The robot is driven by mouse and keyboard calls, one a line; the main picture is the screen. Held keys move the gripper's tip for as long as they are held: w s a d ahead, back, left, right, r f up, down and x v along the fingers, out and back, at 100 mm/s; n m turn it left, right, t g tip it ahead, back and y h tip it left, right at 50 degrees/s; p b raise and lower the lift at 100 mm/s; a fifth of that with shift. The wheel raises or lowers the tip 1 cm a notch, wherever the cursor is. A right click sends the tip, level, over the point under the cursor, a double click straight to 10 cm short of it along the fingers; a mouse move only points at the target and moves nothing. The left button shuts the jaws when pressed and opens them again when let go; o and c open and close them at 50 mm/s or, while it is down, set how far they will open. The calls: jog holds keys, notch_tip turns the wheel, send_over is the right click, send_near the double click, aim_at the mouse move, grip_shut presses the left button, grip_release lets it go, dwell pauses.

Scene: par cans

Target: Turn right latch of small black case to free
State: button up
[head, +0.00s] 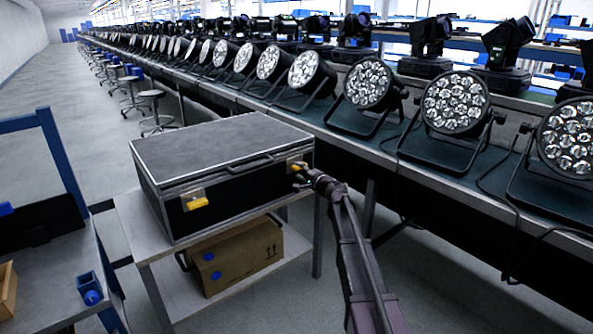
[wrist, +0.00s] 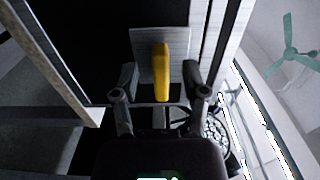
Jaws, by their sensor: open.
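The small black case (head: 225,145) lies closed on a trolley, with metal edges and a handle (head: 250,164) on its front. Its right latch (head: 297,167) has a yellow lever and is partly hidden by my gripper (head: 303,180). The left latch (head: 196,202) also has a yellow lever. In the wrist view the right latch's yellow lever (wrist: 161,72) stands lengthwise on a grey plate (wrist: 145,50). My open gripper (wrist: 159,80) has one finger on each side of it, with visible gaps. Contact with the plate cannot be told.
A cardboard box (head: 235,255) sits on the trolley's lower shelf. A long bench (head: 440,175) with several par cans (head: 370,84) runs close along the right. A blue-framed cart (head: 60,270) stands at the left, with floor between.

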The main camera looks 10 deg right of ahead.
jog(key=v, duration=0.9)
jog(key=shift+s, duration=0.15)
jog(key=s+a+f+n+g+h, duration=0.1)
jog(key=s+a+f+n+g, duration=0.4)
jog(key=s, duration=0.4)
jog(key=s+a+f+n+g, duration=0.45)
jog(key=s+f, duration=0.25)
jog(key=s, duration=0.2)
jog(key=s+d+f+n+g+h, duration=0.1)
jog(key=s+d+f+g+h, duration=0.25)
jog(key=s, duration=0.55)
jog(key=s+d+f+n+g+h, duration=0.1)
jog(key=s+d+f+g+h, duration=0.25)
jog(key=s, duration=0.55)
notch_tip(320, 180, up, 36)
jog(key=h+p, duration=0.1)
jog(key=p, duration=3.4)
jog(key=shift+a+t+p, duration=0.2)
jog(key=shift+t+p, duration=0.1)
jog(key=shift+t, duration=0.15)
jog(key=shift+o, duration=0.2)
